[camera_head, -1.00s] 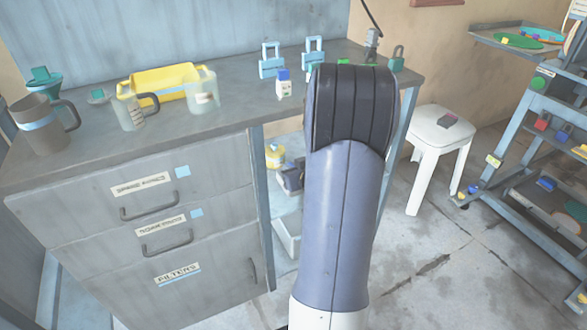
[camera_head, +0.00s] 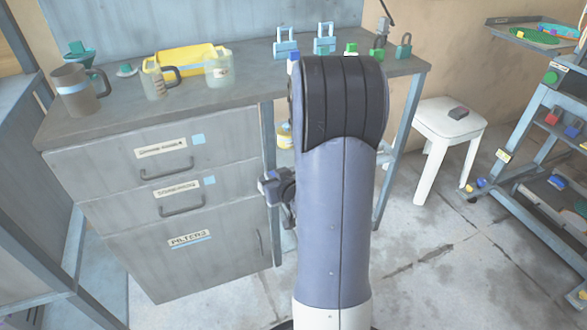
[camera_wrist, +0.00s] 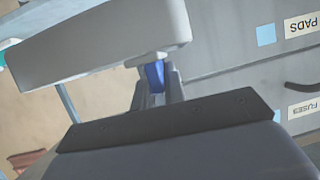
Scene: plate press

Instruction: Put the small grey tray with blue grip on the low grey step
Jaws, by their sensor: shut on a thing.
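The small grey tray (camera_wrist: 95,45) fills the upper left of the wrist view, seen close up and tilted in the picture. Its blue grip (camera_wrist: 155,73) is between the fingers of my gripper (camera_wrist: 157,82), which is shut on it. In the head view my arm hides most of the gripper and tray. I cannot make out the low grey step in either view.
A grey workbench (camera_head: 130,128) with labelled drawers stands close ahead, holding mugs, a yellow tray (camera_head: 187,59) and padlocks. A white stool (camera_head: 445,122) stands to the right, beside a blue rack (camera_head: 540,110). Open concrete floor (camera_head: 430,270) lies at front right.

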